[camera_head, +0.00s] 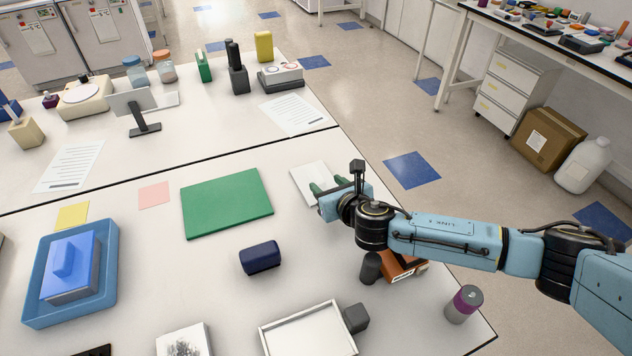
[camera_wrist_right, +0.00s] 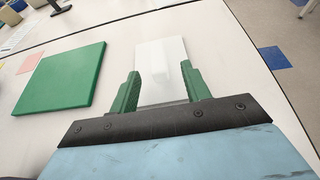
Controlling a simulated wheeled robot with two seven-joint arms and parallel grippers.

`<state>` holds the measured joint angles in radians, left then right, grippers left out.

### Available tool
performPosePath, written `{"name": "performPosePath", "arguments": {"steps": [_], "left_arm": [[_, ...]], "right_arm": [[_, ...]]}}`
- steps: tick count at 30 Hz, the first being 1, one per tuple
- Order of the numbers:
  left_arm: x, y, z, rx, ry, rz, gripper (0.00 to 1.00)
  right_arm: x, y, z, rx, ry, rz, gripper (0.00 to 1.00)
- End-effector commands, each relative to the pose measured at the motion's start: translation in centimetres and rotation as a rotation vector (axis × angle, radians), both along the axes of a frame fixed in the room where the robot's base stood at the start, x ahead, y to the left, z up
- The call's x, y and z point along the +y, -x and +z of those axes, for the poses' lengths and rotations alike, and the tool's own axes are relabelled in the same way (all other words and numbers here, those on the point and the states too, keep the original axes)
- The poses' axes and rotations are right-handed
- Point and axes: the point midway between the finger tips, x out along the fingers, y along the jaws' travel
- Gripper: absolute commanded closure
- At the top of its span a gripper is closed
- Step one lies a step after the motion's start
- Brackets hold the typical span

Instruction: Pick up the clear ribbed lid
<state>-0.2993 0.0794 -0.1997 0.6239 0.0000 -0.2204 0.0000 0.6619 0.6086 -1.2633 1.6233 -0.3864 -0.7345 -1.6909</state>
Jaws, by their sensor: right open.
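The clear ribbed lid (camera_wrist_right: 168,52) shows in the right wrist view as a pale, translucent rectangle with a raised rib along its middle. It lies on the white bench, and in the head view its pale far part (camera_head: 308,172) shows beyond my right gripper. My right gripper (camera_head: 319,188) is open, with green fingers. In the right wrist view the gripper (camera_wrist_right: 162,78) has one finger on each side of the lid's near part, and the rib stands between them. I cannot tell whether the fingers touch the lid. My left gripper is not in view.
A green mat (camera_head: 228,202) lies left of the lid, with a dark blue case (camera_head: 260,257) nearer. A blue tray (camera_head: 48,314) holds a blue box. A white-framed tray (camera_head: 265,340) and a purple-banded jar (camera_head: 464,304) stand near the front. The bench's right edge is close to the lid.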

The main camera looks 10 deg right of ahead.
Motion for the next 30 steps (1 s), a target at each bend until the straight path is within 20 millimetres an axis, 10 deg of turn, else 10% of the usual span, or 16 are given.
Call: {"name": "performPosePath", "arguments": {"steps": [24, 30], "left_arm": [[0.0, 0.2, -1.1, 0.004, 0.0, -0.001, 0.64], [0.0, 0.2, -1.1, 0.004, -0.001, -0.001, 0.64]], "right_arm": [[1.4, -4.8, -2.1, 0.001, 0.0, 0.0, 0.53], [1.4, -4.7, -2.1, 0.001, 0.001, -0.001, 0.78]]}}
